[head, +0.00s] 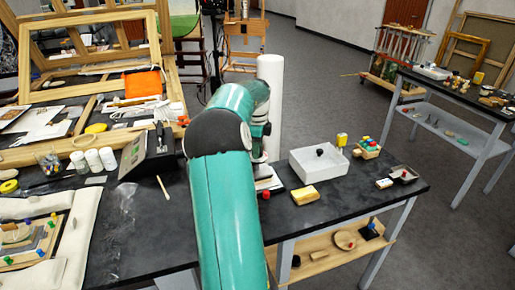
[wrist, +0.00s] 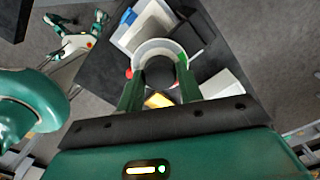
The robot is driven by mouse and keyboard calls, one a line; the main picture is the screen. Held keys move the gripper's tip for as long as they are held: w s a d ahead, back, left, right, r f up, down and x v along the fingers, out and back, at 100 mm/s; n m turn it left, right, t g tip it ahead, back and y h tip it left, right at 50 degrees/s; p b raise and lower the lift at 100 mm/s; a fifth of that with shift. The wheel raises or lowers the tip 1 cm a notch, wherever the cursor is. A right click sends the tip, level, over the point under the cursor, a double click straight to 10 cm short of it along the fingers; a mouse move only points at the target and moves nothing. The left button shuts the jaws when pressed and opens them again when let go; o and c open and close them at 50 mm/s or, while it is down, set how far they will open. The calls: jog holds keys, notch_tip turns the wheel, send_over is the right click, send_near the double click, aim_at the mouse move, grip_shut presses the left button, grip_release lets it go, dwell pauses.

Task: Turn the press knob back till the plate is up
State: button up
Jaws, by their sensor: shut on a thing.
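My gripper (wrist: 160,70) is in the wrist view, its two green fingers reaching forward with a gap between them. They are shut on the press knob, which is hard to make out between the fingertips. A pale rounded band (wrist: 160,46) curves around the far side of the tips; I cannot tell if it is part of the knob. In the head view my teal arm hides most of the press. A pale flat part (head: 268,179) shows just beneath the gripper's end. The plate's height cannot be told.
A tall white cylinder (head: 271,85) stands behind my arm. A dark box (head: 148,152) and white jars (head: 93,160) are left.

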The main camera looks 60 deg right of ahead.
jog(key=n, duration=0.4)
jog(key=shift+n, duration=2)
jog(key=o, duration=1)
jog(key=shift+r, duration=0.1)
notch_tip(320, 180, up, 14)
